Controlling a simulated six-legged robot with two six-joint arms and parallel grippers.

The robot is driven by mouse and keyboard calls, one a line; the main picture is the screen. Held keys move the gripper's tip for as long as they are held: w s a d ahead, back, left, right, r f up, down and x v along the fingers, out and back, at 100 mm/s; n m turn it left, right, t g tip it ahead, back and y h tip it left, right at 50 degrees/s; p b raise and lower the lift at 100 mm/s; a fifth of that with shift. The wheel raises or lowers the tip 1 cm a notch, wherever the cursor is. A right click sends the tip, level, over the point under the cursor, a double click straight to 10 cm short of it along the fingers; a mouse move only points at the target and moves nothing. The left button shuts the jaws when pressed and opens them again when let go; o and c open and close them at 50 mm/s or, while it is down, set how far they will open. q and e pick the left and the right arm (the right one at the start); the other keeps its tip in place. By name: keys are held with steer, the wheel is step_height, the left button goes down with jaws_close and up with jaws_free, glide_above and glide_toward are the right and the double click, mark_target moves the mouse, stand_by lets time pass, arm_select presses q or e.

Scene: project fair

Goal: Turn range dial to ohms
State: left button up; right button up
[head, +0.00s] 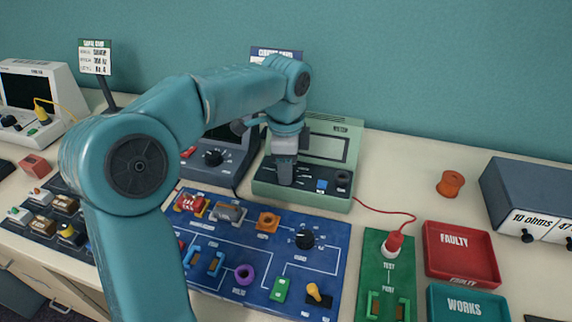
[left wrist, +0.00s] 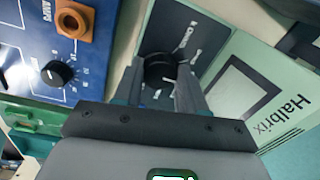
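The pale green meter (head: 320,196) stands at the back of the table, and its face with the name Halbrix shows in the left wrist view (left wrist: 285,75). Its black range dial (left wrist: 160,68) has white markings around it, too small to read surely. My left gripper (head: 285,172) points down over the left part of the meter's panel and hides the dial in the head view. In the left wrist view the fingers (left wrist: 159,82) stand apart on either side of the dial, with seemingly narrow gaps. My right gripper is not in view.
A dark meter (head: 228,150) stands close on the left. A blue circuit board (head: 335,265) with a black knob (head: 304,239) lies in front. A red lead runs to a green test board (head: 375,250). Red (head: 470,268) and green trays sit at the right.

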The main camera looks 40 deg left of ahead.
arm_select(q)
steer(key=shift+c, duration=1.4)
steer(key=shift+n, duration=0.3)
steer(key=shift+r+n+p, duration=0.15)
steer(key=shift+n+p, duration=0.55)
steer(key=shift+n, duration=0.2)
steer(key=shift+n+p, duration=0.8)
steer(key=shift+n, duration=1.5)
steer(key=o, duration=1.1)
steer(key=shift+d, duration=0.1)
